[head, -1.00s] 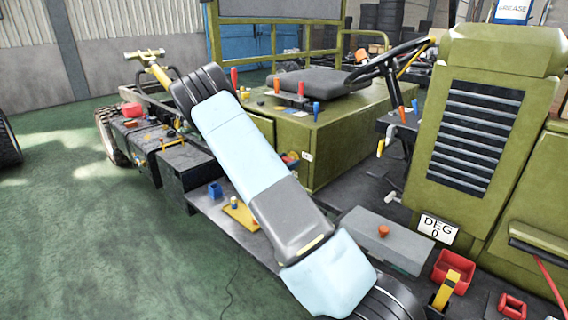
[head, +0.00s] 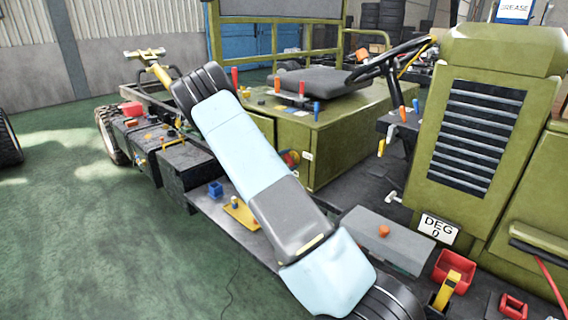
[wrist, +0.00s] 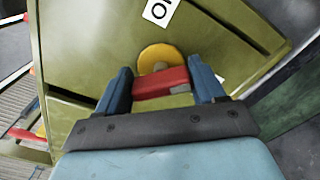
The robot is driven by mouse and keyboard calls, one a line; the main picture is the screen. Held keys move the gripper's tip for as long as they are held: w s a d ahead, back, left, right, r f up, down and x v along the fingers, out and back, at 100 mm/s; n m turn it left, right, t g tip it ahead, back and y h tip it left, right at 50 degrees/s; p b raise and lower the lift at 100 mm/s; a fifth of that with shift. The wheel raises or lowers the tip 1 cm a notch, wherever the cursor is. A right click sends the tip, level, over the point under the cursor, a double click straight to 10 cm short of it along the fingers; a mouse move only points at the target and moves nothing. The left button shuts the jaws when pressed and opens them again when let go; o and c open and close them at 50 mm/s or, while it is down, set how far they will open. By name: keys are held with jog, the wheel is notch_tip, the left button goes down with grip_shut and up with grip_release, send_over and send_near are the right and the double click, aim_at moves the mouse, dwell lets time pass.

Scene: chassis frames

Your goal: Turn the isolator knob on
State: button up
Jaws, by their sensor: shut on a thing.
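The isolator knob is a red bar handle (wrist: 160,84) in front of a round yellow plate (wrist: 158,57), on an olive green panel (wrist: 95,45). In the wrist view the two blue fingers of my gripper (wrist: 160,86) stand on either side of the red handle and are shut on it. The handle lies nearly level across the picture, slightly tilted. My gripper cannot be made out there.
A white label (wrist: 161,10) sits above the knob, cut off by the picture edge. Green floor lies open at left.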

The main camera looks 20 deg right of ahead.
jog(key=shift+s+d+f+m, duration=0.15)
jog(key=shift+s+d+m, duration=0.3)
jog(key=shift+m, duration=0.25)
dwell(0.7)
jog(key=o, duration=0.9)
jog(key=shift+o, duration=0.5)
jog(key=shift+w+a, duration=0.1)
jog(key=shift+w, duration=0.05)
jog(key=shift+a, duration=0.1)
jog(key=v, duration=1.3)
jog(key=shift+a, duration=0.4)
